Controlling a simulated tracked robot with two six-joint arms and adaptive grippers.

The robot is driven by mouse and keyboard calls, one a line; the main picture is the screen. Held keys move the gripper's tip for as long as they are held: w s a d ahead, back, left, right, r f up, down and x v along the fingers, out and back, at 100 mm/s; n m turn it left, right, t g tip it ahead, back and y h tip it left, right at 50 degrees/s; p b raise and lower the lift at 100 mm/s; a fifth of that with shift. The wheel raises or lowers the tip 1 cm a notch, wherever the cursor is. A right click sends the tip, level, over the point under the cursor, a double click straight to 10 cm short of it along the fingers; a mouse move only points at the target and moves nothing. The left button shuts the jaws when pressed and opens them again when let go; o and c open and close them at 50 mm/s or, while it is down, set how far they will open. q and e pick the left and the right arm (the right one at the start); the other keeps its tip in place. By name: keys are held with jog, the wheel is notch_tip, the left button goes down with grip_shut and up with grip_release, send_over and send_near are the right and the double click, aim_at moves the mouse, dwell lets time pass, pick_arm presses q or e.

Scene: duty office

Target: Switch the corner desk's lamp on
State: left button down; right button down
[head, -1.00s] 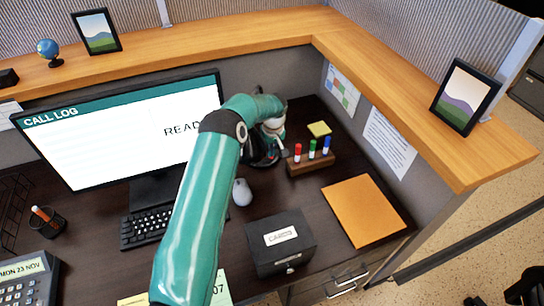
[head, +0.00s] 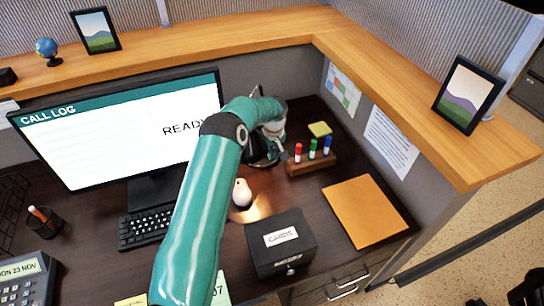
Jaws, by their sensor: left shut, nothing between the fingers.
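The desk lamp (head: 262,163) stands at the back of the corner desk, dark and largely hidden behind my teal left arm. A warm pool of light (head: 257,208) lies on the desktop around the white mouse, so the lamp appears lit. My left gripper (head: 282,154) is shut and empty, right at the lamp and left of the marker stand. Whether its fingertips touch the lamp's switch is too small to tell. My right gripper is not in view.
A wooden stand (head: 312,164) with red, green and blue markers is close to the gripper. The monitor (head: 120,130) stands left of my arm. A black box (head: 281,243) and an orange folder (head: 364,212) lie nearer the front. The raised wooden ledge (head: 390,95) borders the desk.

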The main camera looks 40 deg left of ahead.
pick_arm(q)
jog(key=shift+r, duration=0.1)
jog(key=shift+r+p, duration=1.15)
jog(key=shift+r, duration=2.35)
jog(key=shift+d+f, duration=0.1)
jog(key=shift+f, duration=0.05)
